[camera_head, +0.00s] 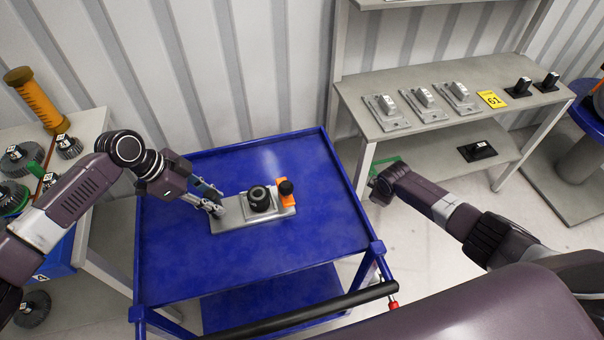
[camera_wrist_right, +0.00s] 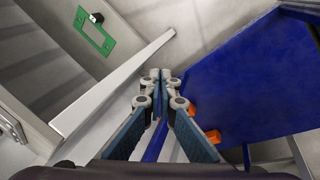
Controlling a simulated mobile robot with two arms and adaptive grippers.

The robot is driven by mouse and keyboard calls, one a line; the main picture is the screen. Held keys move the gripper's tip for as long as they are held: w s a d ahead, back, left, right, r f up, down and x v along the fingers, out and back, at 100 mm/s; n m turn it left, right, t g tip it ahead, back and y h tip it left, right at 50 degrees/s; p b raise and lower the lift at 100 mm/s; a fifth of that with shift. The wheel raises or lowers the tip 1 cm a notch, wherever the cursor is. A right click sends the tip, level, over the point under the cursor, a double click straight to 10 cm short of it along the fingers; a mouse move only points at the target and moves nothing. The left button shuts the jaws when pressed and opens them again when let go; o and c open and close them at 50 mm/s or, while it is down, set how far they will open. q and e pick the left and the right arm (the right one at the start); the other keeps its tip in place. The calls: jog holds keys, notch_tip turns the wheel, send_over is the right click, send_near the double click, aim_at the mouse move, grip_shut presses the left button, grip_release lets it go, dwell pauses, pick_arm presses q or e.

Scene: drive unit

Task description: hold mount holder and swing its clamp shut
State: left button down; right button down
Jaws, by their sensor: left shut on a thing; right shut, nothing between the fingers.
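The mount holder (camera_head: 236,221) is a grey plate lying on the blue cart top, with a black round part (camera_head: 260,199) in its middle. Its orange clamp (camera_head: 287,200) with a black knob (camera_head: 286,187) is at the plate's right end; I cannot tell how far it is swung. My left gripper (camera_head: 217,209) is shut on the plate's left end. My right gripper is beyond the cart's right edge, apart from the holder; its fingers are shut and empty in the right wrist view (camera_wrist_right: 160,78). Orange pieces (camera_wrist_right: 193,108) show beside its right finger, partly hidden.
The blue cart (camera_head: 180,265) has a raised rim and a black handle (camera_head: 300,308) in front. A grey shelf table (camera_head: 400,150) with several metal mounts stands at the right. A side table with gears (camera_head: 20,160) is at the left. The cart top around the holder is bare.

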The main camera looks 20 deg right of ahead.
aim_at(284, 186)
pick_arm(q)
jog(key=shift+w, duration=0.1)
pick_arm(e)
jog(key=w+a+r+n+t+y, duration=0.1)
jog(key=w+a+r+n, duration=0.15)
jog(key=w+r, duration=0.55)
jog(key=w+a+r+n+y, duration=0.1)
jog(key=w+a+r+n, duration=0.2)
jog(key=r, duration=0.8)
jog(key=s+a+r+n+g+y, duration=0.2)
jog(key=s+a+r+n+g, duration=0.15)
jog(key=s+a+r, duration=0.45)
jog(key=s+a+r+n+g+y, duration=0.2)
jog(key=s+a+r+n+g, duration=0.15)
jog(key=s+a+r, duration=0.45)
jog(key=a+f, duration=0.6)
jog(key=shift+f+t, duration=0.15)
jog(key=shift+t, duration=0.25)
